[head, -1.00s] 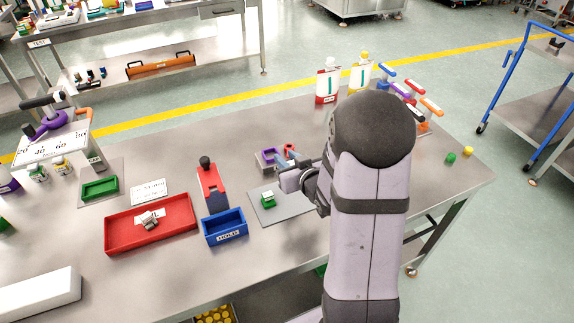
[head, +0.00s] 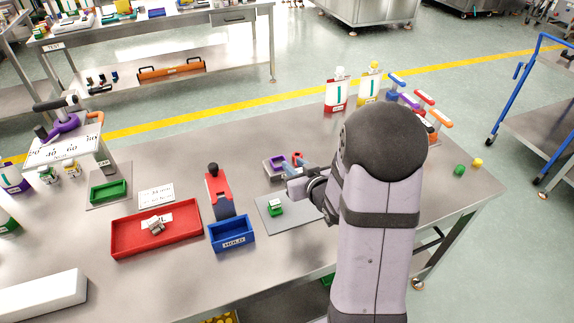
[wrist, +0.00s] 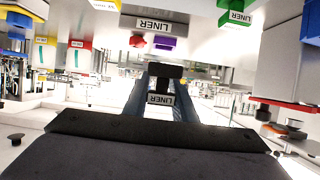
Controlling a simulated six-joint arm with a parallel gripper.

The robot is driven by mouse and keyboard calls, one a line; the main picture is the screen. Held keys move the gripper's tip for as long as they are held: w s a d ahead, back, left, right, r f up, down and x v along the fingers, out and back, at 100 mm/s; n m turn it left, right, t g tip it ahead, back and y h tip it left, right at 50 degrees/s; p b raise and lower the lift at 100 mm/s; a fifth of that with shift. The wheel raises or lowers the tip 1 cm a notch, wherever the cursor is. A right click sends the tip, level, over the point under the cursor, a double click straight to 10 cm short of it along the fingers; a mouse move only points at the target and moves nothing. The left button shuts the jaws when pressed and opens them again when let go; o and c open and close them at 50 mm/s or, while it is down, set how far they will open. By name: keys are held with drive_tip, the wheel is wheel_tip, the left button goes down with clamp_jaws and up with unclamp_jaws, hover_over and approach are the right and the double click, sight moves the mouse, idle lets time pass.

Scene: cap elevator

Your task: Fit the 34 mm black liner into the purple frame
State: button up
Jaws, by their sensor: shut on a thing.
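My gripper (wrist: 162,103) is shut on a small black liner (wrist: 160,86), with a white "LINER" label on it, between the two fingers in the wrist view. In the head view my gripper (head: 297,187) is low over the table, and the black liner cannot be made out there. The purple frame (head: 270,168) sits just beyond and left of the gripper, close to the fingers. A purple piece (wrist: 165,44) shows near the top of the wrist view, apart from the held liner; I cannot tell whether it is the frame.
A green block (head: 275,209) stands on a grey mat (head: 284,226) nearer me. A small red piece (head: 297,157) is beside the purple frame. A blue bin (head: 228,232), red tray (head: 118,242) and red stand (head: 216,188) lie left. Bottles (head: 337,92) stand behind.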

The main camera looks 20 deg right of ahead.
drive_tip(key=a+f+b, duration=0.1)
drive_tip(key=a+f, duration=0.1)
drive_tip(key=shift+w+a+f+n+y, duration=0.15)
drive_tip(key=shift+a+f+n+y, duration=0.15)
drive_tip(key=shift+a+f+y, duration=0.1)
drive_tip(key=shift+w+a+f+b, duration=0.2)
drive_tip(key=shift+w+a+b, duration=0.35)
drive_tip(key=shift+w, duration=0.2)
drive_tip(key=w+d+r, duration=0.1)
drive_tip(key=w+r, duration=0.2)
drive_tip(key=w, duration=0.4)
drive_tip(key=w+d+r+b, duration=0.1)
drive_tip(key=w+d+r, duration=0.1)
drive_tip(key=w, duration=0.4)
drive_tip(key=shift+w+d+r+h, duration=0.25)
drive_tip(key=shift+w+r+h, duration=0.15)
drive_tip(key=shift+r, duration=0.05)
drive_tip(key=shift+f, duration=4.95)
